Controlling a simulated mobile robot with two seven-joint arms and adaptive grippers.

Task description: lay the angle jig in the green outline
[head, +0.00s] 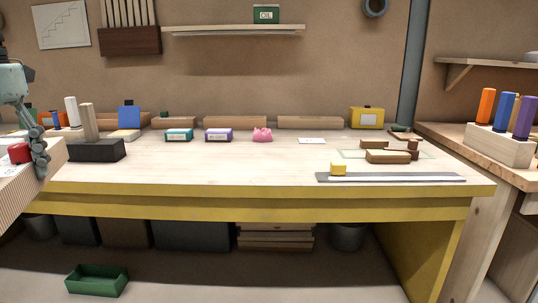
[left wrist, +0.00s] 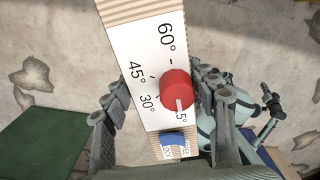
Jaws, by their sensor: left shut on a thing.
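The angle jig (head: 30,188) is a wooden block with a white face at the left edge of the head view, partly out of frame. In the left wrist view the jig (left wrist: 132,50) shows black degree marks, a red knob (left wrist: 176,89) and a blue lock slider (left wrist: 172,138). My left gripper (head: 40,165) is shut on the jig, with fingers on both sides in the left wrist view (left wrist: 160,105). The green outline (head: 342,152) is on the bench top at the right, with brown wooden pieces (head: 388,157) at it. My right gripper is not in view.
A grey metal rule (head: 400,177) with a yellow block (head: 338,169) lies along the bench's front right. A black block with a wooden post (head: 96,150) stands at the left. Small boxes (head: 219,135) and a pink pig (head: 262,135) stand farther back. The middle front is clear.

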